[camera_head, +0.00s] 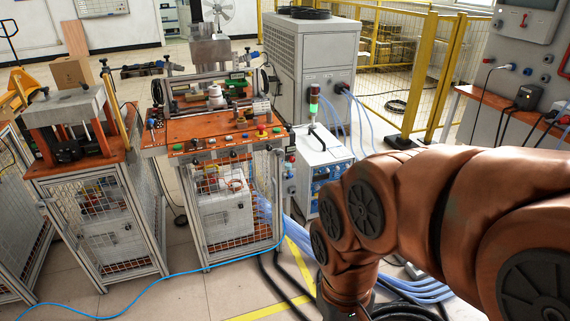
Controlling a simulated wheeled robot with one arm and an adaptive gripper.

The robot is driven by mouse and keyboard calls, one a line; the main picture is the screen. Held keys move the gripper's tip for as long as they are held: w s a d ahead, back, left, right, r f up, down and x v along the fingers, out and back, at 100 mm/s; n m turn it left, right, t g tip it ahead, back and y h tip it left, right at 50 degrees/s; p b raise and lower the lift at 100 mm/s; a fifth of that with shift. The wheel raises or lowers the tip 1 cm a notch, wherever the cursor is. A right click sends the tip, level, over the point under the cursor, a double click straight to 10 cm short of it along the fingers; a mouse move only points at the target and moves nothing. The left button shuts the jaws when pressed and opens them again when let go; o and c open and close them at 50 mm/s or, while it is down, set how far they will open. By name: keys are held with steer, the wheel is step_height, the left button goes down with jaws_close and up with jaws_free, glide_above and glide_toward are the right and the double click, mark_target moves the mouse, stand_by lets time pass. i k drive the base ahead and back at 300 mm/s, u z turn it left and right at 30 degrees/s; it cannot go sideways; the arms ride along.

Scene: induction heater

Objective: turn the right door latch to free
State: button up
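The induction heater workstation (215,128) stands left of centre, with an orange top and a row of coloured buttons along its front edge. Below the top is a cabinet with wire-mesh doors (222,205) in a metal frame. Small dark fittings sit just under the top's front edge, one of them toward the right (233,154). They are too small to tell which is the right door latch or how it is turned. My orange-brown arm fills the lower right and bends down out of the picture. My gripper is not in view.
A small white unit (320,162) with a signal light and hoses stands right of the workstation. A large grey cabinet (312,75) is behind. Another mesh-sided station (100,215) stands left. Blue and black cables (120,309) lie on the floor in front.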

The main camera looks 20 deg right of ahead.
mark_target(280, 152)
steer(key=u, duration=0.45)
steer(key=i, duration=0.9)
steer(key=u, duration=0.2)
